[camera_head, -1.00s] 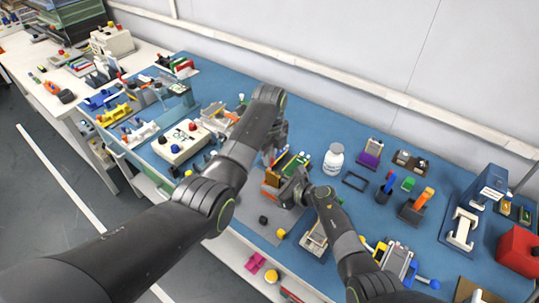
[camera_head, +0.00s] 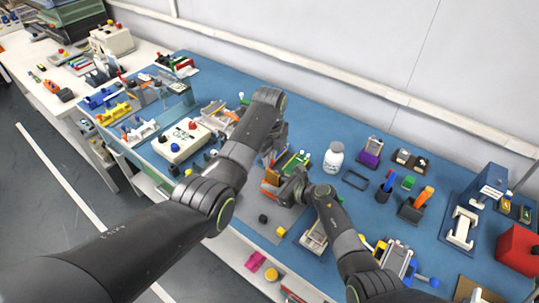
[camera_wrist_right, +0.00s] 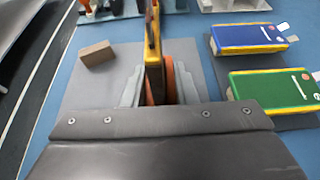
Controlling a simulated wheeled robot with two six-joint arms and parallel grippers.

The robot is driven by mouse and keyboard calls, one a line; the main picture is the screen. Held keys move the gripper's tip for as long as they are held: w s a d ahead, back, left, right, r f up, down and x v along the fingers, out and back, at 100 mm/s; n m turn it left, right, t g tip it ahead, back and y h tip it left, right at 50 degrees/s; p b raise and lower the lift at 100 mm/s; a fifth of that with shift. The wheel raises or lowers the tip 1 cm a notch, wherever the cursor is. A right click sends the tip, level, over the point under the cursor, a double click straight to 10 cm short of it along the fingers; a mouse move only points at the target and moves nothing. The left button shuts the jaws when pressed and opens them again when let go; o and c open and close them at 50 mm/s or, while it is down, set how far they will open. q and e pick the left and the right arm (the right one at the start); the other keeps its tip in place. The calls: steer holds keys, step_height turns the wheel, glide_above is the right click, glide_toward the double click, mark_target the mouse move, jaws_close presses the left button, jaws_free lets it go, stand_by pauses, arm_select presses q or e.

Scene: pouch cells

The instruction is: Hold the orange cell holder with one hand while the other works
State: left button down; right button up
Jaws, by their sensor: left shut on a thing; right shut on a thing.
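The orange cell holder (camera_head: 270,181) is small in the head view, partly hidden between my grippers. In the right wrist view, an orange part (camera_wrist_right: 170,85) stands upright between the fingers of my right gripper (camera_wrist_right: 158,88), with a thin yellow-edged plate (camera_wrist_right: 153,48) rising from it. My right gripper (camera_head: 284,188) is shut on this orange part. My left gripper (camera_head: 274,152) is just above and left of the right one; its arm hides its fingertips and what it grips. A blue cell (camera_wrist_right: 248,38) and a green cell (camera_wrist_right: 272,90) lie to the right in the wrist view.
A brown block (camera_wrist_right: 96,53) lies on the grey mat (camera_wrist_right: 85,88). In the head view, a white bottle (camera_head: 333,158) and an empty dark frame (camera_head: 355,179) stand right of the grippers. A white box (camera_head: 182,140) is at left. Blue bench surface is free near the back wall.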

arm_select(q)
steer(key=shift+f, duration=0.85)
steer(key=c, duration=1.4)
jaws_free()
steer(key=shift+o, duration=0.2)
steer(key=shift+r, duration=0.1)
step_height(320, 180, up, 12)
